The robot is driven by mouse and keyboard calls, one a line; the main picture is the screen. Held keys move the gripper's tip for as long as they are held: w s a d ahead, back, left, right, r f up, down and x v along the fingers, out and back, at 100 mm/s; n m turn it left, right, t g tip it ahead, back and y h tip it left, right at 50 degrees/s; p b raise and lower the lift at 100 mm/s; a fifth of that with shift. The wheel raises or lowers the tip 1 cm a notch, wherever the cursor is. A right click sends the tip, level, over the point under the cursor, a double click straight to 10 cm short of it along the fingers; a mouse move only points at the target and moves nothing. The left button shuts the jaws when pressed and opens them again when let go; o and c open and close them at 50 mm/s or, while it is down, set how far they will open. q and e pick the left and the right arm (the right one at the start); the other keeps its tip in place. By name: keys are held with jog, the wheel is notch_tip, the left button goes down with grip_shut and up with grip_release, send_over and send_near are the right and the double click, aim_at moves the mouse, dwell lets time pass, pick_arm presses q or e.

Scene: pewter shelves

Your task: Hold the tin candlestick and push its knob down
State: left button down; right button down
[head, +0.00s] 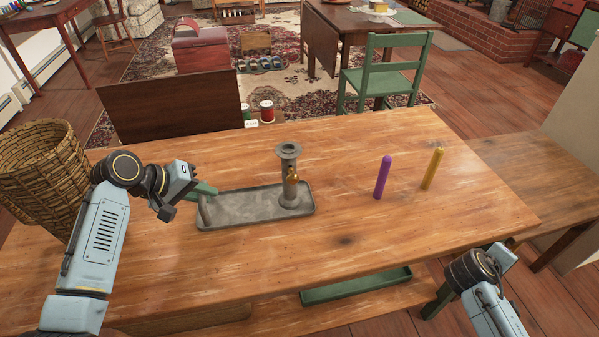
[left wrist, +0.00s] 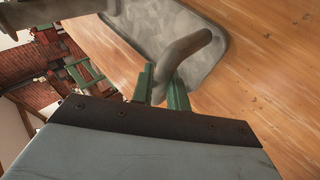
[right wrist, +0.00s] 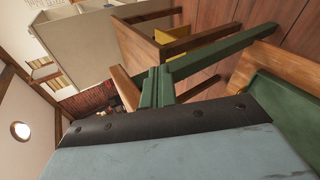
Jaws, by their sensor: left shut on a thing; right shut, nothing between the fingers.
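The tin candlestick (head: 243,206) stands upright on the wooden table. It has a long grey tray base, a tube at the tray's right end and a brass knob (head: 293,178) on the tube's side. My left gripper (head: 207,191) is shut on the curved handle at the tray's left end. In the left wrist view the handle (left wrist: 188,46) passes between the green fingers (left wrist: 161,88). The knob cannot be made out there. My right gripper (head: 512,243) is shut and empty at the table's right front, well away from the candlestick. Its green fingers (right wrist: 156,86) are together in the right wrist view.
A purple candle (head: 382,177) and a yellow candle (head: 432,168) stand upright to the right of the candlestick. A wicker basket (head: 40,165) is at the left. The tabletop (head: 350,235) between the candlestick and my right gripper is clear. A green chair (head: 385,75) stands beyond the table.

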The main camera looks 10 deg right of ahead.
jog(key=w+d+r+t+h, duration=0.1)
jog(key=w+d+r+h, duration=0.15)
jog(key=r, duration=0.55)
jog(key=w+d+r+t+h, duration=0.1)
jog(key=w+d+r, duration=0.25)
jog(key=r, duration=0.35)
jog(key=w+d+r+t+h, duration=0.1)
jog(key=w+d+r+h, duration=0.2)
jog(key=r, duration=0.5)
jog(key=w+a+f+t+y, duration=0.1)
jog(key=w+a+t+y, duration=0.15)
jog(key=a, duration=0.65)
jog(key=w+a+f+m+t+y, duration=0.1)
jog(key=w+a+f+t+y, duration=0.2)
jog(key=a, duration=0.5)
jog(key=w+a+t+y, duration=0.15)
jog(key=a+y, duration=0.25)
jog(key=a, duration=0.5)
jog(key=s+a+r+m+t+y, duration=0.1)
jog(key=s+a+r+y, duration=0.1)
jog(key=a, duration=0.6)
jog(key=s+a+r+m+t+y, duration=0.1)
jog(key=a+y, duration=0.3)
jog(key=a, duration=0.4)
jog(key=s+a+r+m+t+y, duration=0.1)
jog(key=s+a+r+m+y, duration=0.1)
jog(key=a, duration=0.5)
jog(key=shift+s+a+r+y, duration=0.35)
jog(key=shift+a+r+y, duration=0.05)
jog(key=shift+r+y, duration=0.3)
